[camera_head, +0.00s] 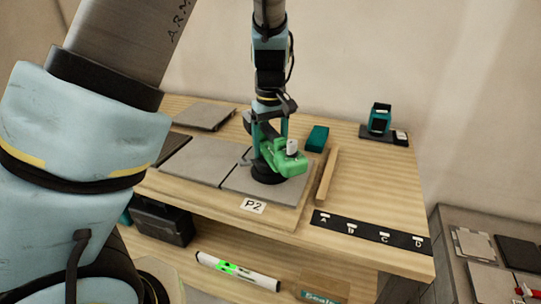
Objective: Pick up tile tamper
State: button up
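A green tool with a black round base, which looks like the tile tamper (289,168), is on the grey tile marked P2 (240,184), on the wooden workbench. My gripper (266,140) is directly over and around the tamper's upper part, coming down from above. The fingers overlap the tool in this view, and its handle is mostly hidden. I cannot tell whether the fingers are closed on it. The black base appears to be on or very close to the tile.
A wooden strip (327,174) and a teal block (317,138) are right of the tamper. A teal device (380,119) stands at the back right. A black strip labelled A to D (365,232) lies at the front edge. The bench's right part is mostly clear.

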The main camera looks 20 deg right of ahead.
grip_shut()
dwell(0.4)
jog(key=shift+r, duration=0.15)
notch_tip(320, 180, up, 10)
jog(key=shift+f, duration=0.1)
notch_tip(320, 180, up, 6)
jog(key=p, duration=0.5)
jog(key=shift+p, duration=0.35)
dwell(0.4)
dwell(0.4)
